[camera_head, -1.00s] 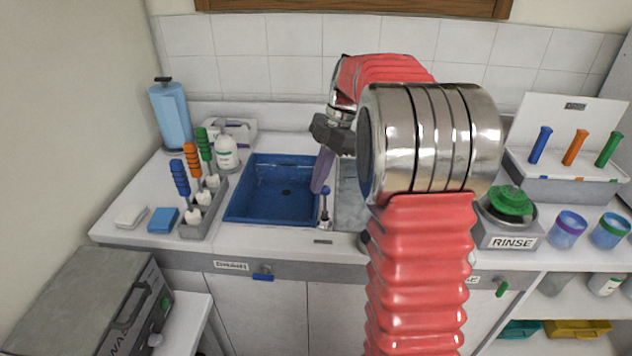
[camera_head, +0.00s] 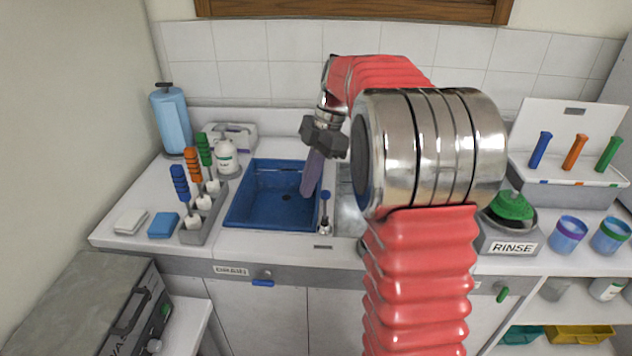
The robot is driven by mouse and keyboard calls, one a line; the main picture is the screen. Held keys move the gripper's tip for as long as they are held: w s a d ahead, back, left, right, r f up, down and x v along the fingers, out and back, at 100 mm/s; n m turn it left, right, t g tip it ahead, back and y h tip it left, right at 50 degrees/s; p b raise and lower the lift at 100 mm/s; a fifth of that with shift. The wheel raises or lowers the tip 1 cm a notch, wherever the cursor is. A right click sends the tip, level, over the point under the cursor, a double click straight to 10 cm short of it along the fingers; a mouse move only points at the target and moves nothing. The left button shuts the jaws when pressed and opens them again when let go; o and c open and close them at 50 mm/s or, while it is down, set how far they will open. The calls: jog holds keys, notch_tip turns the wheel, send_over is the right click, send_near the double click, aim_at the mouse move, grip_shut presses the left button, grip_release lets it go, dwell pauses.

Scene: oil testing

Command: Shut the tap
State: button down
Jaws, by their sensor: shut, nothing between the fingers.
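I cannot make out a spout or running water. My gripper (camera_head: 308,192) points down over the right part of the basin. Its purplish fingers are shut and empty. They are just left of and behind the lever, seemingly apart from it. My arm hides part of the area to the right.
A steel basin (camera_head: 347,205) lies right of the lever, partly hidden. A RINSE unit (camera_head: 508,246) and cups stand farther right.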

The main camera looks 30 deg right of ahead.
jog(key=w+v, duration=0.2)
jog(key=v, duration=0.7)
jog(key=shift+d+r, duration=0.2)
jog(key=shift+d, duration=0.05)
dwell(0.4)
